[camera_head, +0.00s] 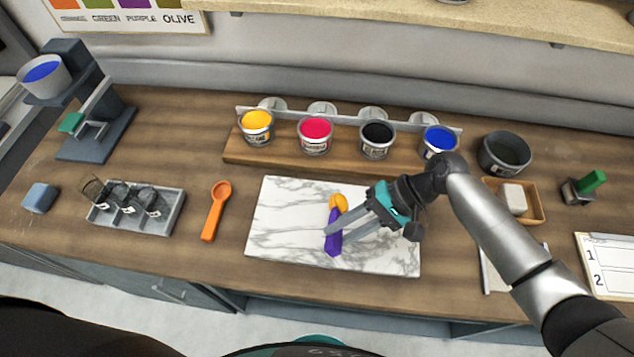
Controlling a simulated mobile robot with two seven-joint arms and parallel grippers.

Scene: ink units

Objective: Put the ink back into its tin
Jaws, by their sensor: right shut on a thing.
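My right gripper (335,238) reaches in from the right over the white marble slab (290,245). It is shut on a purple-handled tool (333,243). A yellow-orange patch (339,201) shows at the tool's far end; I cannot tell whether it is ink or part of the tool. Whether the tool touches the slab is unclear. Behind the slab, open tins of yellow (257,120), magenta (315,128), black (377,134) and blue ink (439,137) stand in a row on a wooden rack (345,168). My left gripper is not in view.
An orange spoon (216,208) lies left of the slab, beside a grey tray (170,218) of small jars. A dark pot (505,152) and a wooden tray with a pale block (513,198) stand right. A blue block (40,198) and a stand (98,135) are far left.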

